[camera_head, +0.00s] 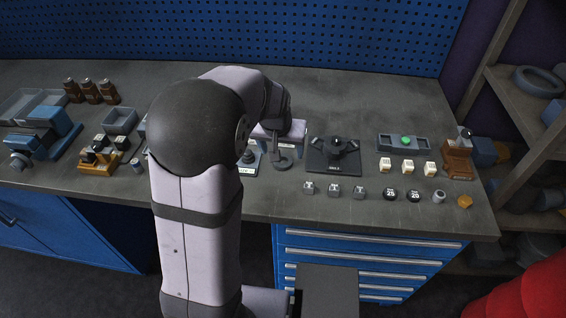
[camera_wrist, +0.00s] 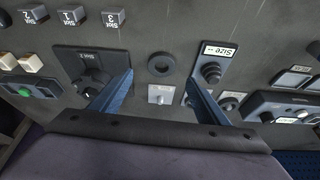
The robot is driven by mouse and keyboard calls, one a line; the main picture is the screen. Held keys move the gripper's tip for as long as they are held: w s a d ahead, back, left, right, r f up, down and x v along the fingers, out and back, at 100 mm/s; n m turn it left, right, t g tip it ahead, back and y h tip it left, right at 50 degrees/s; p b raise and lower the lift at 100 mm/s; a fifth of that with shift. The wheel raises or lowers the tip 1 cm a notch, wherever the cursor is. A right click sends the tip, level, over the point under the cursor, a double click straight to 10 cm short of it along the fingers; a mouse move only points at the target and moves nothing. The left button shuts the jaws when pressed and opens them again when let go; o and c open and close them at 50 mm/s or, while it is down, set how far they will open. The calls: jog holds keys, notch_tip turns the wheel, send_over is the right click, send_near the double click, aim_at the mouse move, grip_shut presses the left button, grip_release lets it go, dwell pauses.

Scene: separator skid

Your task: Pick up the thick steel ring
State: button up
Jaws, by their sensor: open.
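A dark thick ring (camera_wrist: 161,64) lies flat on the grey bench in the wrist view, its hole facing up. It also shows in the head view as a dark round shape (camera_head: 282,162), just right of my arm. My gripper (camera_wrist: 159,78) is open, with its two blue fingers spread wide on either side of the ring's line in the wrist view. Nothing is between the fingers; the ring appears beyond them, apart from both.
A dark slot fixture (camera_head: 333,158) stands right of the ring, and a size-labelled post (camera_wrist: 212,66) stands on its other side. A pale block (camera_wrist: 161,94) lies close by. Small cubes (camera_head: 334,189), black weights (camera_head: 390,194) and a grey tray (camera_head: 385,142) are farther right.

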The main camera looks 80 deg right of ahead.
aim_at(283, 163)
jog(key=shift+p+x, duration=0.45)
jog(key=shift+x, duration=0.65)
jog(key=shift+w+f, duration=0.1)
jog(key=shift+p+x, duration=1.3)
jog(key=shift+x, duration=1.2)
jog(key=c, duration=1.3)
